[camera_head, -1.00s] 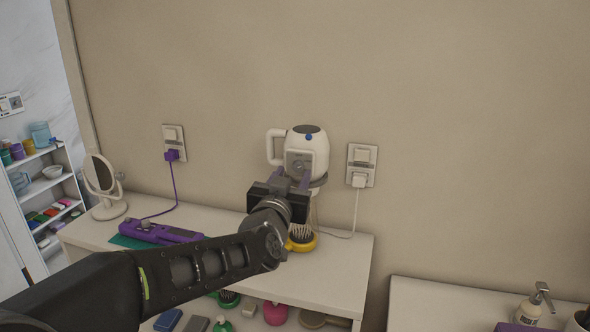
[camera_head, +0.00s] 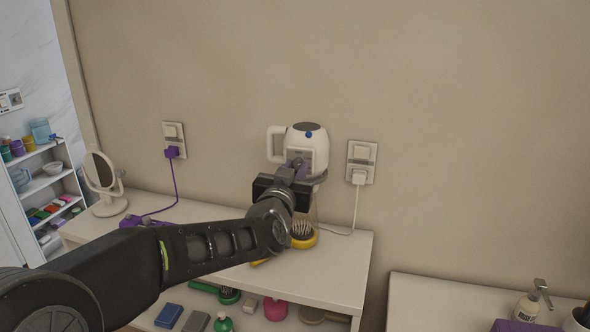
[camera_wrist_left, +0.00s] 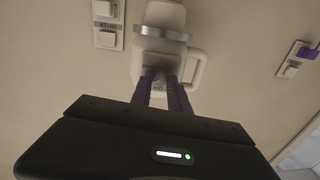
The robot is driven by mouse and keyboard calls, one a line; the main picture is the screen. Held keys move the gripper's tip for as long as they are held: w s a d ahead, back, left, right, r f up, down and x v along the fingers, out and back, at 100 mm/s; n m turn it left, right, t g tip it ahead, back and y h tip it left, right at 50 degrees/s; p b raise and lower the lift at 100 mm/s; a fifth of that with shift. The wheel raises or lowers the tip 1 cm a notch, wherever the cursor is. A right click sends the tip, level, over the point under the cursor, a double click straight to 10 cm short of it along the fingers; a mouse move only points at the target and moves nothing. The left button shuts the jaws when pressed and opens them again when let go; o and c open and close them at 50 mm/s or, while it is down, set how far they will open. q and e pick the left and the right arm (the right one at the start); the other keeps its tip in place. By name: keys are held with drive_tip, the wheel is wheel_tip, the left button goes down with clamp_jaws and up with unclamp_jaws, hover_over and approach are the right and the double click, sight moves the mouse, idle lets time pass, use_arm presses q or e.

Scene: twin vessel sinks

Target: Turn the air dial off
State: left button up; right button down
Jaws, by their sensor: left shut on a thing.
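The white wall-mounted dryer (camera_head: 307,136) with a handle at its left and a blue button on top hangs on the wall above the shelf. Its grey front panel, where the air dial sits, is mostly covered by my left gripper (camera_head: 297,166). The left gripper's purple fingers are shut on the dial at that panel. In the left wrist view the fingers (camera_wrist_left: 166,78) meet at the front of the dryer (camera_wrist_left: 163,55), and the dial itself is hidden between them. My right gripper is not in view.
White outlets with switches (camera_head: 361,158) flank the dryer, with cords plugged in. Below is a white shelf (camera_head: 335,262) with a yellow brush (camera_head: 303,236), a round mirror (camera_head: 101,178) and a purple device (camera_head: 140,220). A soap dispenser (camera_head: 531,302) stands at the lower right.

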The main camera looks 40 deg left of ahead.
use_arm(q)
clamp_jaws()
drive_tip(key=shift+b, duration=0.3)
drive_tip(key=shift+f+n+b, duration=0.15)
drive_tip(key=shift+n+b, duration=0.75)
drive_tip(key=shift+n, duration=0.4)
drive_tip(key=shift+n+b, duration=0.85)
drive_tip(key=shift+n, duration=0.35)
drive_tip(key=n+b, duration=0.1)
drive_tip(key=n, duration=0.2)
drive_tip(key=shift+b, duration=0.35)
drive_tip(key=shift+n+h+b, duration=0.4)
drive_tip(key=shift+n+b, duration=0.15)
drive_tip(key=shift+n, duration=1.25)
drive_tip(key=shift+a+r, duration=0.1)
drive_tip(key=shift+r, duration=0.1)
